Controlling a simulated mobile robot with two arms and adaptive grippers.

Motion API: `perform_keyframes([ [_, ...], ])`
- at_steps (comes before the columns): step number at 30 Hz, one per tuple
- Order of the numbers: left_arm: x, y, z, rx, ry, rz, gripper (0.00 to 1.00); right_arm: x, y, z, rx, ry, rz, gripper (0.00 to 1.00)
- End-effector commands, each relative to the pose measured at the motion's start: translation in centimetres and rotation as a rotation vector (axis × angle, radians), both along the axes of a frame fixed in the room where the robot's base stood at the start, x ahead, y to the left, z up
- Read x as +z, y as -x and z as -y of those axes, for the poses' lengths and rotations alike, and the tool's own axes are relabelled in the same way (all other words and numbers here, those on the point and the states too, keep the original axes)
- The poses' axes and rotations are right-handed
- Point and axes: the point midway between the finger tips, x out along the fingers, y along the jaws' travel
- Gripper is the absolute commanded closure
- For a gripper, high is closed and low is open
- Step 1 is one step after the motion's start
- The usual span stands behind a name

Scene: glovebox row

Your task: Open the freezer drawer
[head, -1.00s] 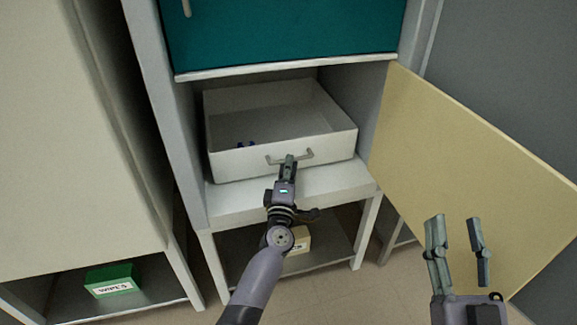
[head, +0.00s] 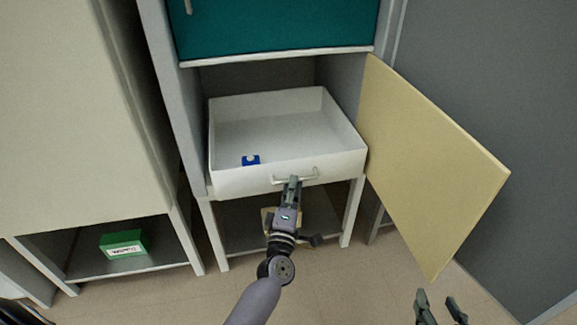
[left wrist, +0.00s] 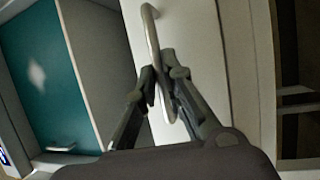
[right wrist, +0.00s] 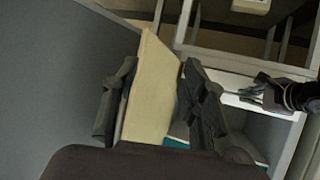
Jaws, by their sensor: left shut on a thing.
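The white freezer drawer (head: 235,182) is pulled out of its compartment under the teal panel. A small blue item with a white top (head: 251,160) lies inside near its front. My left gripper (head: 293,181) is shut on the drawer's metal bar handle (head: 312,176); the left wrist view shows the fingers closed around the handle (left wrist: 152,45). My right gripper (head: 440,300) is open and empty at the lower right, its fingers apart. In the right wrist view the cream door (right wrist: 152,90) appears between and beyond its fingers (right wrist: 155,105).
The cream door (head: 430,160) stands swung open to the right of the drawer. A green box (head: 124,243) sits on a low shelf at the left. A box under the drawer is mostly hidden by my left arm. Floor is clear in front.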

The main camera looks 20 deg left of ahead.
Motion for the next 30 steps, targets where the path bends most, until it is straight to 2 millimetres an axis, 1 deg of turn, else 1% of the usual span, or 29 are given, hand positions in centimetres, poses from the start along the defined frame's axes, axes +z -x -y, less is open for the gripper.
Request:
perform_keyframes([
  [1,0.2,1.1,0.8,-0.002,0.001,-0.004,1.00,-0.8,1.0,0.4,-0.006,0.017,-0.075,0.60],
  [3,0.1,2.4,1.6,-0.002,0.001,-0.005,1.00,-2.2,2.2,1.0,-0.013,0.038,-0.167,0.60],
  [6,0.0,3.9,2.6,-0.001,0.003,-0.005,1.00,-3.7,3.9,1.6,-0.019,0.062,-0.273,0.60],
  [12,0.0,5.9,4.0,0.000,0.002,-0.003,1.00,-5.3,6.3,2.4,-0.029,0.091,-0.408,0.60],
  [18,-0.1,6.7,4.5,0.000,0.000,-0.002,1.00,-5.9,7.4,2.8,-0.034,0.102,-0.461,0.60],
  [29,-0.1,6.8,4.5,0.001,0.001,-0.001,1.00,-6.0,7.5,2.8,-0.034,0.104,-0.468,0.60],
  [30,-0.1,6.8,4.5,0.001,0.001,-0.001,0.89,-6.0,7.5,2.8,-0.034,0.104,-0.468,0.60],
])
